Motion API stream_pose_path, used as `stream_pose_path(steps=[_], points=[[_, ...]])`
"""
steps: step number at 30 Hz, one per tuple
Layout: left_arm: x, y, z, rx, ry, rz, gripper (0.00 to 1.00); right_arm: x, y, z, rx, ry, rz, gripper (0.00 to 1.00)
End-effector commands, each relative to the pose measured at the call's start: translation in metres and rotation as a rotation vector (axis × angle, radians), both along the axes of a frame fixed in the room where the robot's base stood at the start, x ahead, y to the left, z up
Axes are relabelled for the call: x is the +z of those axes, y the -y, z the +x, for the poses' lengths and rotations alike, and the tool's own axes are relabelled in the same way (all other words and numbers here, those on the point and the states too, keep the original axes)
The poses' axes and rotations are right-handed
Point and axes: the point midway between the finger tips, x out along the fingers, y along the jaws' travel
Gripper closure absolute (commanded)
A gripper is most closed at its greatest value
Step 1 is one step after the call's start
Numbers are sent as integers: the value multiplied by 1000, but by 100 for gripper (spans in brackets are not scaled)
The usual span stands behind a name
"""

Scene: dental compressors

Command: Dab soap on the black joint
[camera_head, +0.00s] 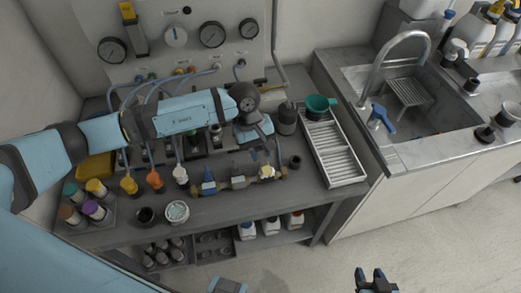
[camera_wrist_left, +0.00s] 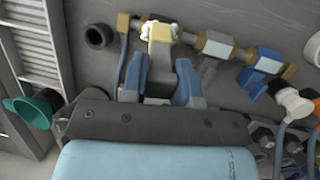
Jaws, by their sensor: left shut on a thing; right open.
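My left gripper (camera_head: 266,166) reaches down over the bench and is shut on a yellow block (camera_wrist_left: 160,48) with white foam on its far end. The foam (camera_head: 267,171) is at the right part of a brass pipe run (camera_head: 238,182) with blue valve parts; I cannot tell if it touches. A dark joint (camera_wrist_left: 188,38) shows on the pipe just right of the block in the left wrist view, partly hidden. A tub of white foam (camera_head: 177,211) stands at the bench's front edge. My right gripper (camera_head: 376,281) is open and empty, low over the floor.
A black cup (camera_head: 295,161) stands right of the pipe, near a slatted tray (camera_head: 334,150) with a green cup (camera_head: 319,104). A dark cup (camera_head: 146,215) and coloured-cap jars (camera_head: 88,203) stand at left. The sink (camera_head: 415,100) is at right.

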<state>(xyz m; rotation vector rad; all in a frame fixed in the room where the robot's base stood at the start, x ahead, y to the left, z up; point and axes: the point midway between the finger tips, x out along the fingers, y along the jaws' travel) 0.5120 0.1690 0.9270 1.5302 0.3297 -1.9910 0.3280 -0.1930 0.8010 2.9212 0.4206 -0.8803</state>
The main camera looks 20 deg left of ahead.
Motion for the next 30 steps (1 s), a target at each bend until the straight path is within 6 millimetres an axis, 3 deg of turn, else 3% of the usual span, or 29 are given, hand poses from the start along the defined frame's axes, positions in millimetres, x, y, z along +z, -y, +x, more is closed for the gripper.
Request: stream_pose_path(steps=[22,30], points=[[62,0,1,-1,4,-1,96,16,0,0,0,0,0,60],[68,0,1,0,3,-2,96,17,0,0,0,0,0,60]])
